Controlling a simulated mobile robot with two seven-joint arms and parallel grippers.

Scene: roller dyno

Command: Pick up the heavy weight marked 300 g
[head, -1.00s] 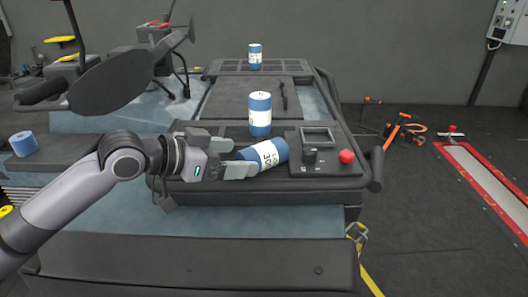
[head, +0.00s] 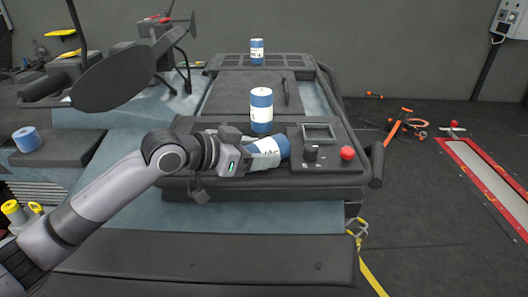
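A blue weight with a white label (head: 270,147) lies on its side on the black panel at the front of the machine. Its label is turned and partly covered; I cannot read it clearly now. My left gripper (head: 254,152) is at the left end of this weight, with its fingers reaching over that end. The fingertips are partly lost against the weight, so I cannot tell whether they grip it. A second blue-and-white weight (head: 261,112) stands upright just behind. A third (head: 257,52) stands upright at the far end. My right gripper is not in view.
A control box with a red knob (head: 347,153) stands right of the lying weight. A blue roll (head: 27,139) sits at the far left. A dark oval plate (head: 118,82) hangs at upper left. Orange tools (head: 402,124) lie on the floor at right.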

